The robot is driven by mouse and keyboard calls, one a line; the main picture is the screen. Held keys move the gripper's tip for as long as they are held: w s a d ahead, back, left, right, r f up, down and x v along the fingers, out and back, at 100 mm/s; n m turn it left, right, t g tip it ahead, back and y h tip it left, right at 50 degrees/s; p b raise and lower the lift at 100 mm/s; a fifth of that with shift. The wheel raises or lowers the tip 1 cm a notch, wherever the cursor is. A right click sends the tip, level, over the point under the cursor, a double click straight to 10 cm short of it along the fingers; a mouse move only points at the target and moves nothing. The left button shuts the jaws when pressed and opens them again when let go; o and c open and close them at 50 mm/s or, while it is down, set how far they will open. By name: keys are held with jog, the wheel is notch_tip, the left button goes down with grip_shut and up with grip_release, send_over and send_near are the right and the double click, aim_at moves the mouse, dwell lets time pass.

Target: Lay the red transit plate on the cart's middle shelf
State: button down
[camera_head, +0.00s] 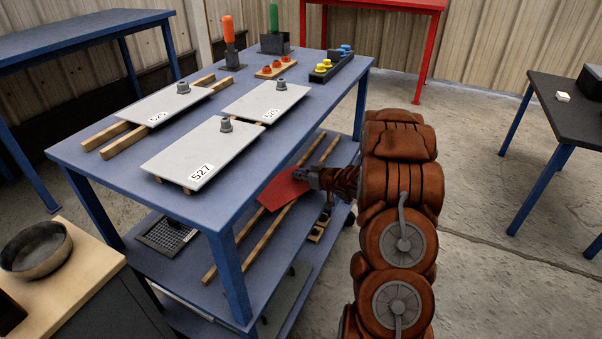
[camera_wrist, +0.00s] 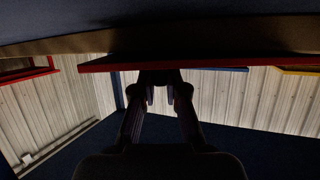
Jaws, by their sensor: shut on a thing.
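The red transit plate (camera_head: 284,190) is under the blue cart's top, over two wooden rails (camera_head: 224,262) on the middle shelf (camera_head: 278,254). My gripper (camera_head: 308,178) reaches in from the cart's right side and is shut on the plate's near right edge. In the wrist view the plate (camera_wrist: 220,62) shows edge-on as a thin red strip, with my gripper (camera_wrist: 161,94) at its middle. The far part of the plate is hidden under the cart top. I cannot tell whether the plate touches the rails.
Grey plates, one marked 527 (camera_head: 190,158), lie on the cart top with orange and green handled tools. A dark grid tray (camera_head: 167,236) sits on the shelf's left; a small wooden block (camera_head: 319,229) sits right of the rails. A blue corner leg (camera_head: 230,275) stands in front.

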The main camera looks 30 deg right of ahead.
jog(key=shift+f, duration=0.2)
jog(key=c, duration=1.2)
grip_release()
jog(key=shift+s+f, duration=0.1)
jog(key=shift+f, duration=0.05)
jog(key=v, duration=0.3)
jog(key=r+p+v, duration=0.1)
jog(key=v, duration=0.7)
jog(key=shift+w+r+p, duration=0.15)
jog(key=shift+w+p, duration=0.2)
jog(key=shift+p, duration=0.05)
jog(key=shift+v, duration=0.75)
jog(key=shift+a, duration=0.1)
